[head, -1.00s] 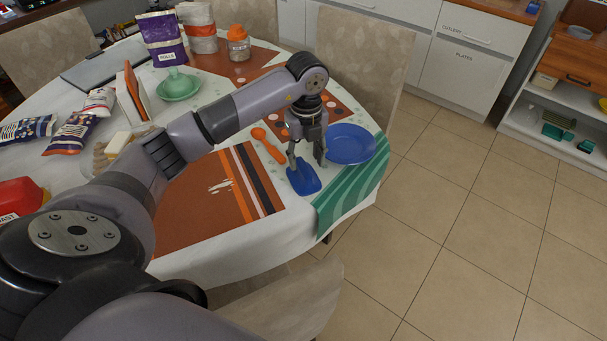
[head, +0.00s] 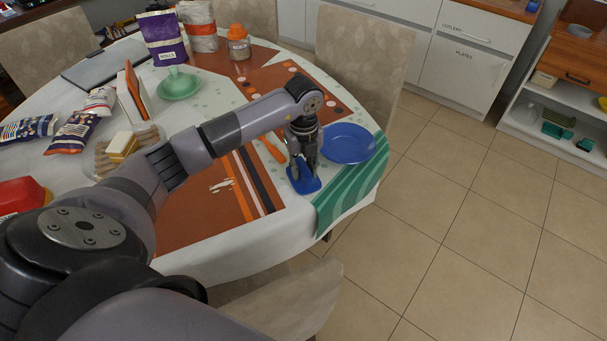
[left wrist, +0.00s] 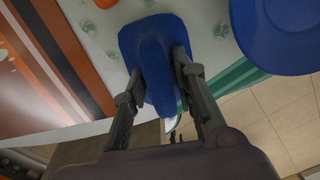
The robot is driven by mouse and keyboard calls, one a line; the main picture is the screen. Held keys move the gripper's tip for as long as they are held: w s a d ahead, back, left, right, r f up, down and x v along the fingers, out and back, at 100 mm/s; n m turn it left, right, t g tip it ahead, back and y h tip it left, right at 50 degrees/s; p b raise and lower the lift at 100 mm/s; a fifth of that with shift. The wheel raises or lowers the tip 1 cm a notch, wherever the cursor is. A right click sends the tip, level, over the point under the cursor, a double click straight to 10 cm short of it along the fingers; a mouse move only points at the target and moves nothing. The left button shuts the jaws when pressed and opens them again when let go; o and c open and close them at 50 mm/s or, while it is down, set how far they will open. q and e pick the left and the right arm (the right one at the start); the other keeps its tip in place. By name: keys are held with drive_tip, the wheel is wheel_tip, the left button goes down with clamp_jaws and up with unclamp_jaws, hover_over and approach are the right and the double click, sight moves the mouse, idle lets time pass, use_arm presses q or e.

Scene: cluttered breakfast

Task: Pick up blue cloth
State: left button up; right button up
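The blue cloth (head: 304,185) lies at the table's near right edge, on the white tablecloth beside the green striped runner. My left gripper (head: 303,172) points down at it, with a finger on each side. In the left wrist view the blue cloth (left wrist: 150,40) is bunched into a raised fold between the fingers of my left gripper (left wrist: 160,80). The fingers press on both sides of this fold, and the rest of the cloth still spreads on the table. My right gripper is not in view.
A blue plate (head: 348,143) stands just right of the gripper. Chairs surround the table.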

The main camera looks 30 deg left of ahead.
sight(303, 167)
use_arm(q)
clamp_jaws()
wheel_tip(303, 167, up, 20)
idle(0.8)
drive_tip(key=shift+c, duration=0.2)
unclamp_jaws()
clamp_jaws()
